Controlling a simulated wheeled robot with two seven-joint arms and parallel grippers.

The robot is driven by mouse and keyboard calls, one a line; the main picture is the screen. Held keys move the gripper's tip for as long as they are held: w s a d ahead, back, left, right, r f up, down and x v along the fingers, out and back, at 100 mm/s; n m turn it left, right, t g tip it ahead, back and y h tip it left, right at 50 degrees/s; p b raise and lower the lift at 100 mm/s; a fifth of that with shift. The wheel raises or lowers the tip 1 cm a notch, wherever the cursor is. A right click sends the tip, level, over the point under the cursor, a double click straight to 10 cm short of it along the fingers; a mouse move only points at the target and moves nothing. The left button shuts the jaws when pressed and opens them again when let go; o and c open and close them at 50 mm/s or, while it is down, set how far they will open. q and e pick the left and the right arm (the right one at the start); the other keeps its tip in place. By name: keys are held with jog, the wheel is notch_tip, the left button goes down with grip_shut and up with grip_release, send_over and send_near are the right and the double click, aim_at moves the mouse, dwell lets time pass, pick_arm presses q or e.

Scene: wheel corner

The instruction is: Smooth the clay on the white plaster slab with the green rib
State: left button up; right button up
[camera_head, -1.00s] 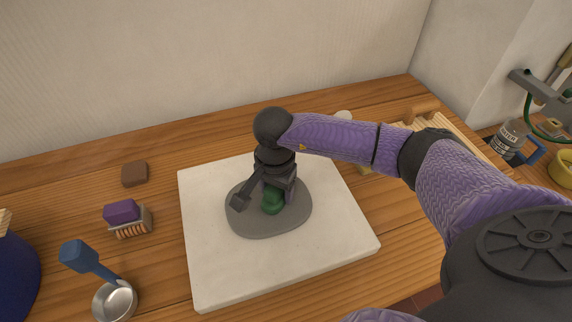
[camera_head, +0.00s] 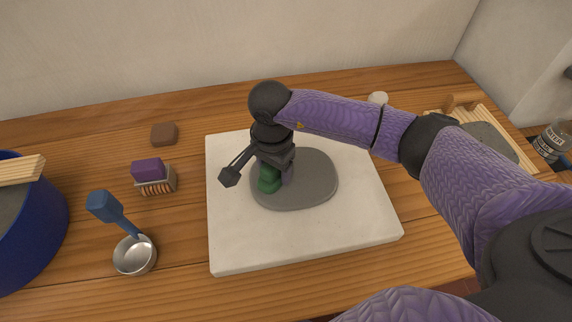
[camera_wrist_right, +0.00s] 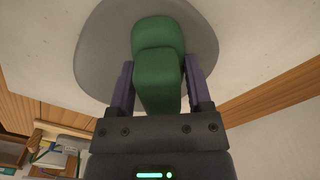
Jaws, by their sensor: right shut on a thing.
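A flat grey oval of clay (camera_head: 312,185) lies on the white plaster slab (camera_head: 300,243) in the middle of the table. My right gripper (camera_head: 268,172) is over the left part of the clay, shut on the green rib (camera_head: 268,183). In the right wrist view the green rib (camera_wrist_right: 157,62) sits between the two purple fingers of my right gripper (camera_wrist_right: 159,85), with the clay (camera_wrist_right: 98,45) beyond it. The rib's lower edge is hidden, so I cannot tell whether it touches the clay. My left gripper is not in view.
Left of the slab are a metal scoop with a blue handle (camera_head: 134,254), a purple-backed brush (camera_head: 153,174) and a brown block (camera_head: 164,133). A blue bucket (camera_head: 45,222) stands at the far left. A wooden board (camera_head: 500,135) and a jar (camera_head: 552,142) are at the right.

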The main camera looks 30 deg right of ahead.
aim_at(254, 168)
jog(key=shift+w+a+b, duration=0.25)
jog(key=shift+w+a, duration=0.05)
jog(key=shift+a, duration=0.65)
jog(key=shift+w+a+b, duration=0.2)
jog(key=shift+w+a, duration=0.1)
jog(key=shift+a, duration=0.6)
jog(key=shift+w+d+f+b, duration=0.25)
jog(key=shift+w+b, duration=0.3)
jog(key=shift+b, duration=0.15)
jog(key=shift+w+d+b, duration=0.15)
jog(key=shift+w+b, duration=0.35)
jog(key=shift+b, duration=0.05)
jog(key=shift+w+d+b, duration=0.15)
jog(key=shift+w+b, duration=0.35)
jog(key=shift+w+d+r+b, duration=0.1)
jog(key=shift+w+d+b, duration=0.05)
jog(key=shift+w+b, duration=0.3)
jog(key=shift+r, duration=0.1)
jog(key=shift+s+d+r+p, duration=0.15)
jog(key=shift+d+p, duration=0.15)
jog(key=shift+d, duration=0.35)
jog(key=shift+s+d+p, duration=0.1)
jog(key=shift+d+p, duration=0.15)
jog(key=shift+d, duration=0.4)
jog(key=shift+s+d, duration=0.3)
jog(key=shift+d, duration=0.55)
jog(key=shift+s+d, duration=0.25)
jog(key=shift+d, duration=0.6)
